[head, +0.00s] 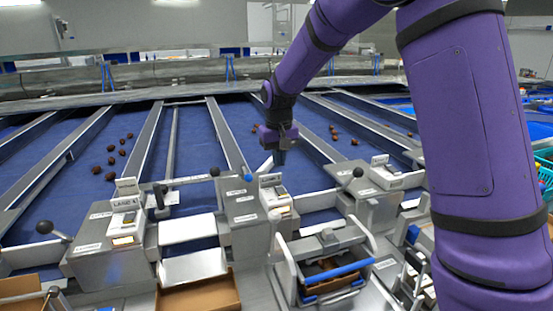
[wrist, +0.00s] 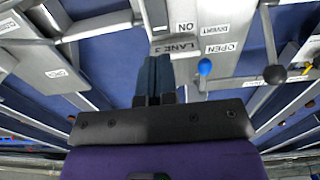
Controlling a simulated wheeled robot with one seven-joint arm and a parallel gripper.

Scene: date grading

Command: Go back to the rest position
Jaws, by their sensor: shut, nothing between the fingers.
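My gripper (head: 279,157) hangs from my purple arm near the middle of the head view, over the lane controls and the blue lane belt. Its dark fingers point down. In the wrist view my gripper (wrist: 154,62) shows its fingers shut together with nothing between them. A blue-knobbed lever (wrist: 204,67) and a black-knobbed lever (wrist: 274,74) stand beside it in that view. The fingers appear apart from both levers. The "LANE 3" label (wrist: 174,46) lies just beyond the fingertips.
Blue lanes (head: 190,135) with metal dividers run back, and dark dates (head: 111,160) lie on some. Control boxes (head: 110,243) with levers line the front. Teal crates (head: 545,175) are at right.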

